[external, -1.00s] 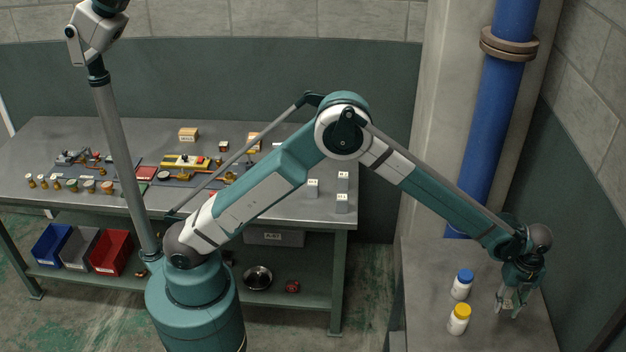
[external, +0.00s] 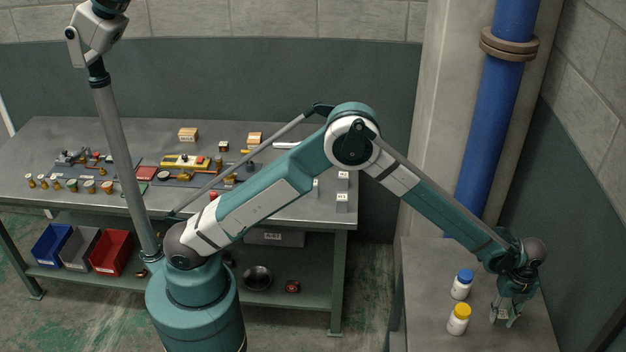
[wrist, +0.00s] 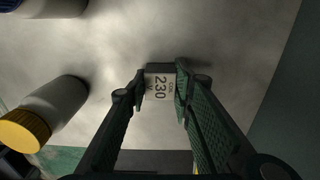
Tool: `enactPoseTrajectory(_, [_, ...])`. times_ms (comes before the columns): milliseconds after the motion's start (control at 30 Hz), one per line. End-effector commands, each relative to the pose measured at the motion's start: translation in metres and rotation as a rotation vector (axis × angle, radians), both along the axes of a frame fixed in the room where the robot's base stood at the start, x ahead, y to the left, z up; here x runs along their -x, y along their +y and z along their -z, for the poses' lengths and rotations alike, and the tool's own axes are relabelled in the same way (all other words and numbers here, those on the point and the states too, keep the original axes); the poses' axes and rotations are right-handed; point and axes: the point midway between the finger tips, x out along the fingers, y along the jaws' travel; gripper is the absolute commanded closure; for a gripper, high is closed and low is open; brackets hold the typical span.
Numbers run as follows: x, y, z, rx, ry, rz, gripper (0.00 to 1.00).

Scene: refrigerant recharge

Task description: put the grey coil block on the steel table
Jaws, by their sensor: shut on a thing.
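The grey coil block (wrist: 160,84), with a pale label reading "230 V COIL", is between my fingertips in the wrist view. My gripper (wrist: 160,88) is shut on its two sides. In the external view my gripper (external: 505,317) points down, low over the grey-topped table (external: 425,275) at the right, and the fingers mostly hide the block. I cannot tell whether the block touches that tabletop. A long grey metal workbench (external: 75,135) stands at the left and back. Both tops look like metal.
A blue-capped white bottle (external: 462,285) and a yellow-capped white bottle (external: 458,320) stand just left of my gripper. A blue pipe (external: 495,120) rises behind the right table. The workbench holds brass fittings and small blocks. The right table's top is otherwise clear.

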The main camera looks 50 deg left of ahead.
Motion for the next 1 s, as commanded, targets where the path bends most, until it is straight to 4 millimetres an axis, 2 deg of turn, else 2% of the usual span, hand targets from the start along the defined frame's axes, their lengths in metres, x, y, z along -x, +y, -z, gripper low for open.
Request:
enactPoseTrajectory(433, [0.0001,0.0001,0.0042,0.000,0.000,0.000,0.90])
enactPoseTrajectory(467, [0.0001,0.0001,0.0044,0.000,0.000,0.000,0.75])
enactPoseTrajectory(567, [0.0001,0.0001,0.0036,0.000,0.000,0.000,0.61])
enactPoseTrajectory(1000, [0.0001,0.0000,0.0015,0.000,0.000,0.000,0.61])
